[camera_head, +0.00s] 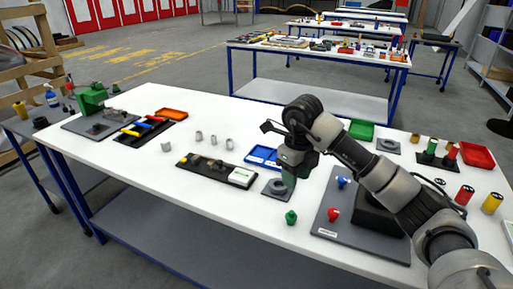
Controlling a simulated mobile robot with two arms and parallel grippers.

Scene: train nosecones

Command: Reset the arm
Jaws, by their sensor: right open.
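My right arm comes in from the right, and my right gripper (289,172) points down over the middle of the white table (230,125). It is open. A green part (290,181) shows just under its fingers, beside a dark square block with a round fitting (276,188); I cannot tell whether the fingers touch it. A small green nosecone-like piece (291,217) stands on the table in front. A red one (333,214) and a blue one (342,182) are on the grey board (335,234). My left gripper is not in view.
A blue tray (262,157) and a dark strip with small parts (205,172) lie left of the gripper. A green tray (361,130), a red tray (477,155) and several coloured cylinders stand at the right. The table's front left is clear.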

